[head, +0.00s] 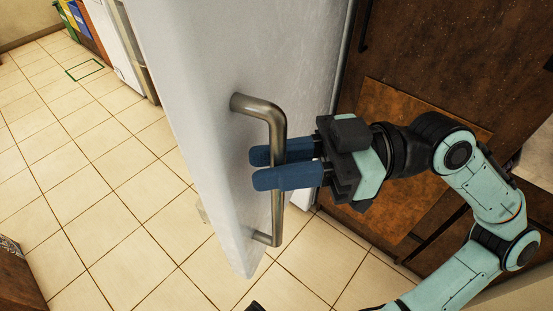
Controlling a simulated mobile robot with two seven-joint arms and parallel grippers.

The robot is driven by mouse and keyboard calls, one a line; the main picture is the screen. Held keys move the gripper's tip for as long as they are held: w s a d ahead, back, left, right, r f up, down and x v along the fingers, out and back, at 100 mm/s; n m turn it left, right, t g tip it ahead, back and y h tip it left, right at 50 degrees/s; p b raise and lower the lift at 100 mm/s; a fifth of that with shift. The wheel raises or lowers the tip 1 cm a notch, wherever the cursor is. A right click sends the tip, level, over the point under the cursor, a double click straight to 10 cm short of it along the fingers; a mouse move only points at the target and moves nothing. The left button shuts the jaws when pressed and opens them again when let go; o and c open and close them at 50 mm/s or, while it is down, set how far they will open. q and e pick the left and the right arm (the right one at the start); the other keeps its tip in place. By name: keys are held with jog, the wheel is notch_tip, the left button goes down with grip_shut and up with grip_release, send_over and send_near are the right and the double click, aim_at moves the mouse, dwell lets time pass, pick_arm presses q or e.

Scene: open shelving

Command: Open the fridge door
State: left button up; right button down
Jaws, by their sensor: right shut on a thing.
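The white fridge door (240,60) fills the middle of the head view. Its long metal bar handle (278,215) stands out from the door face, fixed at its upper and lower ends. My right gripper (265,168) comes in from the right, and its two blue fingers are closed around the middle of the bar, one finger above the other in the picture. The fingers hide part of the bar.
A brown cabinet front (450,50) stands to the right, behind my right arm. The tiled floor (100,190) is clear left of the door and below it. Coloured bins (82,25) stand at the far upper left. A brown piece of furniture (18,285) shows at the lower left.

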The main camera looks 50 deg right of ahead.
jog(key=shift+r, duration=0.15)
jog(key=c, duration=1.1)
grip_release()
pick_arm(q)
jog(key=shift+t, duration=0.6)
jog(key=w+r, duration=0.1)
jog(key=w+r+p, duration=0.1)
jog(key=w, duration=0.1)
jog(key=shift+d+r, duration=0.2)
jog(key=shift+r, duration=0.15)
pick_arm(e)
jog(key=v, duration=1.3)
jog(key=shift+s+d, duration=0.15)
